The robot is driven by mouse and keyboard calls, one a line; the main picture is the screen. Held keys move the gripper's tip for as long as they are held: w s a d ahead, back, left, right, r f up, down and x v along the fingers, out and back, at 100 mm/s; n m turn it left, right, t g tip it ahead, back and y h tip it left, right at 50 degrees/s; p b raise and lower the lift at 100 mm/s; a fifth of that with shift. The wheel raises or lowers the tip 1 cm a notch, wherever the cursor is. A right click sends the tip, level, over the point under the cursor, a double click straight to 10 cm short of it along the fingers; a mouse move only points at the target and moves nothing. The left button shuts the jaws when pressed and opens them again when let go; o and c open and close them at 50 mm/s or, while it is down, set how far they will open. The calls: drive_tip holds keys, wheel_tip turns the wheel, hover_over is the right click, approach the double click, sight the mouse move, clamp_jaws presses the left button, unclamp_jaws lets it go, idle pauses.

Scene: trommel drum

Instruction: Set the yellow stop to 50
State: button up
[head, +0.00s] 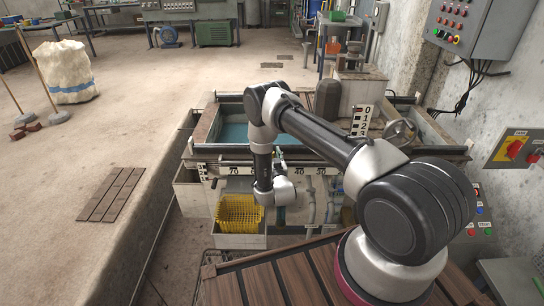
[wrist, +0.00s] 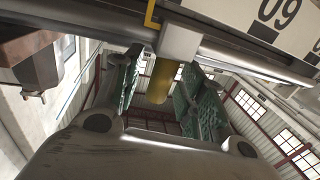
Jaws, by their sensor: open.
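The yellow stop (wrist: 160,80) shows in the wrist view as a yellow cylinder hanging from a pale block on a metal rail. A thin yellow pointer (wrist: 151,14) rises from that block, left of an upside-down "60" on the scale plate. My gripper (wrist: 162,72) is open, with its green-padded fingers on either side of the yellow cylinder; I cannot tell whether they touch it. In the head view my gripper (head: 279,158) points up at the front rail, between the 70 and 40 labels. My arm hides the labels between them, and the stop cannot be made out there.
The scale rail (head: 220,170) runs along the front of the water tank (head: 235,133). A yellow basket (head: 238,214) stands below it, left of my wrist. Pipes (head: 331,195) hang under the rail to the right. A handwheel (head: 399,133) is at the tank's right.

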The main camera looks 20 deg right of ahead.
drive_tip(key=s+a, duration=0.1)
drive_tip(key=s, duration=1.1)
drive_tip(key=shift+a, duration=0.2)
drive_tip(key=shift+w, duration=0.1)
